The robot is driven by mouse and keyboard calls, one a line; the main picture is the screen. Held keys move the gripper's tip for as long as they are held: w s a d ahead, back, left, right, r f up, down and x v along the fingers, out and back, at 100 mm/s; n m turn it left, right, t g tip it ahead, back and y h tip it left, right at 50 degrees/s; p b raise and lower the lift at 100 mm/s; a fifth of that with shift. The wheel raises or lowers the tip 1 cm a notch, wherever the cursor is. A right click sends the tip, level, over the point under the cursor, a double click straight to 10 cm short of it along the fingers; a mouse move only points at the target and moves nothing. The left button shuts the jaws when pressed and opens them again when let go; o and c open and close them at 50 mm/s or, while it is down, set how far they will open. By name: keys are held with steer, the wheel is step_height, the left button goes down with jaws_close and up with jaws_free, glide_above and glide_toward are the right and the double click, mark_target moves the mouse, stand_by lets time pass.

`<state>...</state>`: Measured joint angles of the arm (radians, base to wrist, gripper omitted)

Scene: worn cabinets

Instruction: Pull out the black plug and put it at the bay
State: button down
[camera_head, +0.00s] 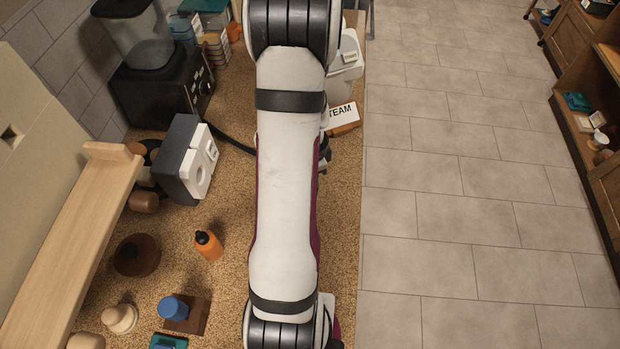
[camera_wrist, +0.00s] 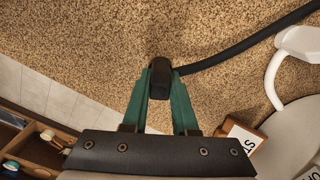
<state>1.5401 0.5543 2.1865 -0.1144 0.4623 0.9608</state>
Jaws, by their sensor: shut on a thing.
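The black plug (camera_wrist: 160,72) is between the green fingertips of my gripper (camera_wrist: 161,84) in the wrist view, over the speckled counter. My gripper is shut on it. A black cable (camera_wrist: 245,47) runs from the plug to the upper right. In the head view the cable (camera_head: 232,143) passes behind my arm, which hides the plug and most of my gripper. A grey box with a white socket face (camera_head: 201,165) stands left of my arm, apart from the plug. A card reading "TEAM", partly covered (camera_head: 341,113), stands right of my arm. I cannot tell which spot is the bay.
A black appliance with a clear container (camera_head: 160,85) stands at the back left. An orange bottle (camera_head: 208,245), a blue-topped item (camera_head: 173,308) and wooden pieces stand at front left. A white object (camera_head: 345,62) is behind the card. The counter's right edge drops to tiled floor.

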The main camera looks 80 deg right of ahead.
steer(key=shift+f, duration=0.2)
steer(key=c, duration=0.6)
jaws_free()
step_height(320, 180, up, 22)
steer(key=shift+f, duration=0.15)
